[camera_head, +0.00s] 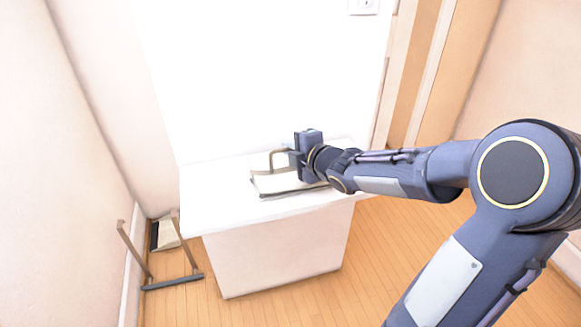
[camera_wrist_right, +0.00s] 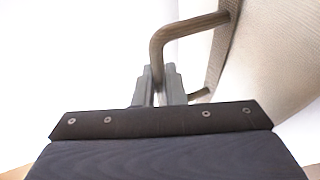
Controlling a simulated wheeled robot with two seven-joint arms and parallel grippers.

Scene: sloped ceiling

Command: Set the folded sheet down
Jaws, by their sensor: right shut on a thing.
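A flat, pale, sheet-like piece (camera_head: 272,184) with a dark edge and a brown bent bar handle is at the white table's top; I take it to be the folded sheet. My right gripper (camera_head: 298,160) is at the bar on its right side. In the right wrist view, the fingers (camera_wrist_right: 160,86) are shut on the brown bar (camera_wrist_right: 185,30), beside the pale woven-looking panel (camera_wrist_right: 275,60). I cannot tell whether the piece touches the tabletop. My left gripper is not in view.
The white table (camera_head: 215,212) has bare top to the left of the piece. A similar brown-framed item (camera_head: 168,234) with a dark bar stands on the wood floor by the left wall. A white wall is behind the table, and a wooden door frame (camera_head: 415,70) is at right.

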